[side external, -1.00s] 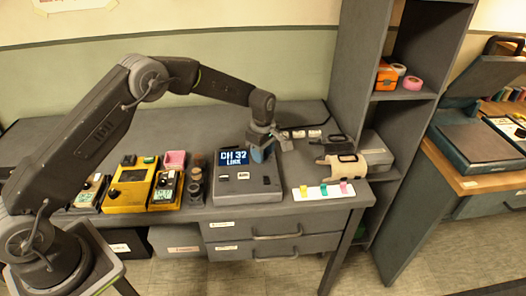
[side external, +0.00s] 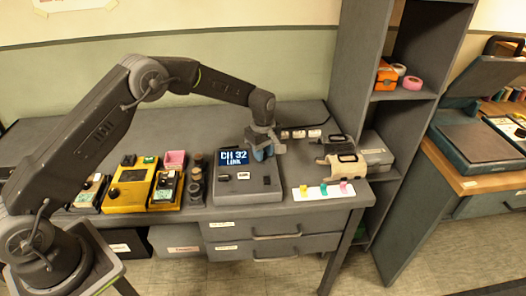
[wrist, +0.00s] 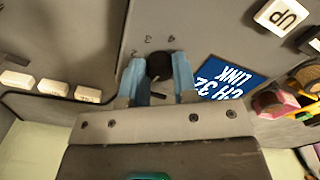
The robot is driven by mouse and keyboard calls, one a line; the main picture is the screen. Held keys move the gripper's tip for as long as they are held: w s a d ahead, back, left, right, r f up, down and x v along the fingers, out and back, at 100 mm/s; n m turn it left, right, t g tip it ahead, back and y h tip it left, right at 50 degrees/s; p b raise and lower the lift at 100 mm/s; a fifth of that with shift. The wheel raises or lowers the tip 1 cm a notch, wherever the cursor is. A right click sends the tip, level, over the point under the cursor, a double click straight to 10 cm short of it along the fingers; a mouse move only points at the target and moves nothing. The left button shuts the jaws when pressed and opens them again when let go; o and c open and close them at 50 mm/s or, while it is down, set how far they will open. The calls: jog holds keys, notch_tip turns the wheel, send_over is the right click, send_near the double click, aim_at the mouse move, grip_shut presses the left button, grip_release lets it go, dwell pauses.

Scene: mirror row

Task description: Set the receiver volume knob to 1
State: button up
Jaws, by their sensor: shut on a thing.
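The receiver (side external: 248,193) is a dark grey box on the bench with a lit blue screen (side external: 233,157) reading CH 32 LINK. The screen appears upside down in the wrist view (wrist: 228,80). The dark round volume knob (wrist: 159,66) sits on the receiver's panel beside the screen, with small printed numerals around it, too small to read surely. My gripper (wrist: 156,80) has its blue fingers on both sides of the knob, shut on it. In the side view my gripper (side external: 263,153) stands over the receiver's far right corner and hides the knob.
A pale UP button (wrist: 282,16) lies on the receiver panel. Several white labelled blocks (wrist: 50,88) lie behind the receiver. A yellow device (side external: 128,190) stands to its left, a beige clamp-like object (side external: 343,167) to its right. A white strip with coloured tabs (side external: 323,191) lies at front right.

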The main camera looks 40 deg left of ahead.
jog(key=m, duration=0.6)
dwell(0.6)
jog(key=o, duration=0.9)
jog(key=shift+r, duration=0.1)
notch_tip(320, 180, up, 14)
jog(key=shift+f, duration=0.15)
